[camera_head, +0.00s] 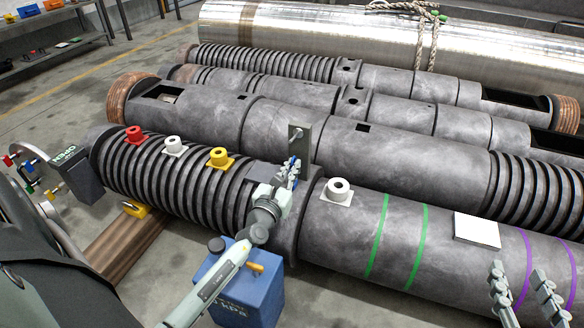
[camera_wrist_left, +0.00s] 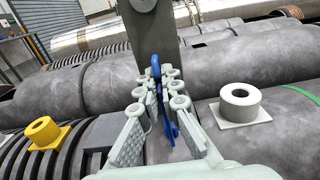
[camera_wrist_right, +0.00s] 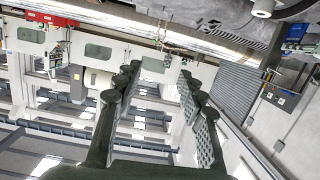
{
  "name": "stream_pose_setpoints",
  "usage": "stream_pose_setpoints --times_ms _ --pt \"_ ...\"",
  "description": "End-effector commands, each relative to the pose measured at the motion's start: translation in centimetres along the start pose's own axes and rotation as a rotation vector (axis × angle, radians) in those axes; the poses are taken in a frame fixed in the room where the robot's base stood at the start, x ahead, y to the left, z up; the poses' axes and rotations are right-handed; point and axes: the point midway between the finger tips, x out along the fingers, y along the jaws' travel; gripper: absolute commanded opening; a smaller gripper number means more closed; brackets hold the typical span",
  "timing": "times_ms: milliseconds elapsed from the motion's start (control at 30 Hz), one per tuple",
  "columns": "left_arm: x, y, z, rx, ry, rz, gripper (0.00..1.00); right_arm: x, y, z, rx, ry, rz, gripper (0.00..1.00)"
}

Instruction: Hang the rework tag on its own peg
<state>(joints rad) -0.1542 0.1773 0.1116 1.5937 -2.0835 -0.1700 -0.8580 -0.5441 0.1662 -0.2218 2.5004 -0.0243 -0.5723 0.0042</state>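A thin blue tag with a small loop on top (camera_wrist_left: 169,128) stands nearly edge-on between the fingers of my left gripper (camera_wrist_left: 155,98); no lettering on it is readable. In the head view my left gripper (camera_head: 287,172) appears shut on the tag, above the near barrel. Just behind it stands an upright grey plate (camera_head: 302,152) with a short round peg (camera_head: 297,132) near its top. The plate also shows in the left wrist view (camera_wrist_left: 155,35), beyond the tag and apart from it. My right gripper (camera_head: 525,292) is open and empty at the lower right.
Red (camera_head: 134,134), white (camera_head: 173,145) and yellow (camera_head: 219,157) collared fittings sit on the near barrel's ribs, with another white fitting (camera_head: 339,190) right of the gripper. A white block (camera_head: 477,230) lies farther right. A blue box (camera_head: 243,290) stands in front. Small coloured pieces (camera_head: 28,168) hang at far left.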

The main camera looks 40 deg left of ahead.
Motion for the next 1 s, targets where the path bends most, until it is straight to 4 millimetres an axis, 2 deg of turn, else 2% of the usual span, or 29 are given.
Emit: stream_pose_setpoints --times_ms 600,800,1000 --pt "0.0 0.0 -0.4 0.001 0.0 0.0 0.0 0.1 -1.1 -1.9 0.013 0.089 -0.022 0.4" --pt "0.0 0.0 -0.4 0.001 0.0 0.0 0.26 0.1 -1.0 -2.3 0.012 0.1 -0.022 0.4" --pt "0.0 0.0 -0.4 0.0 0.0 0.0 0.26 0.1 -0.9 -2.2 0.011 0.098 -0.02 0.4"
